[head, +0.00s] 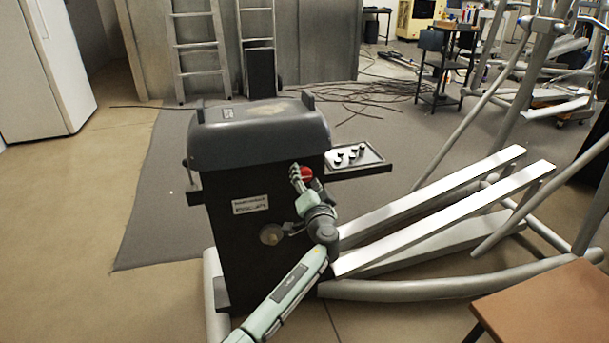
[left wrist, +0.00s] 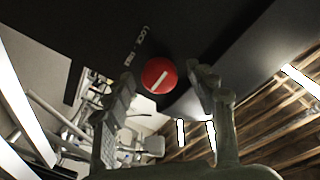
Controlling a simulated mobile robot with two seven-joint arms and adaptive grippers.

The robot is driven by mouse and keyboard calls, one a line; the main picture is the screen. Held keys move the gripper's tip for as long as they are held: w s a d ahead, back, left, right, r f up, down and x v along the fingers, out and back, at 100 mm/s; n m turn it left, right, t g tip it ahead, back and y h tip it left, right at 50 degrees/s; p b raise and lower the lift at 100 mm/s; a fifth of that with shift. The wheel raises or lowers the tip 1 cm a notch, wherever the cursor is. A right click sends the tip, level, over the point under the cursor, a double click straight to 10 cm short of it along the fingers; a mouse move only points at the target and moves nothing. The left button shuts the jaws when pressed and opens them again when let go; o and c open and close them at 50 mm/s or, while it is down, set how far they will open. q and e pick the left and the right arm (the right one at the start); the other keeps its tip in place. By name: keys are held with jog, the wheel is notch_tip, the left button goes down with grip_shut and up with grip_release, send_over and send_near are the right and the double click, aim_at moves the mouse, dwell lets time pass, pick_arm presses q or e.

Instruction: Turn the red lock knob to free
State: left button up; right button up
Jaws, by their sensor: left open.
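The red lock knob (head: 306,173) sits on the upper side of the dark machine housing (head: 245,240), near its right edge. In the left wrist view the knob (left wrist: 159,76) is a round red disc with a white slanted bar, beside white LOCK and FREE lettering (left wrist: 137,45). My left gripper (head: 301,182) is open at the knob. In the left wrist view its fingers (left wrist: 162,90) stand on either side of the knob, with visible gaps. I cannot tell the exact depth between fingertips and knob. My right gripper is not in view.
A tray (head: 372,160) with small dark parts juts from the housing's right side. Long pale rails (head: 440,200) and grey tubes run to the right. A brown tabletop (head: 550,310) is at front right. The floor (head: 110,300) at left is clear.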

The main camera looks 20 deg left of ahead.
pick_arm(q)
jog(key=shift+x, duration=1.05)
jog(key=shift+c, duration=0.6)
jog(key=c, duration=1)
jog(key=shift+c, duration=0.2)
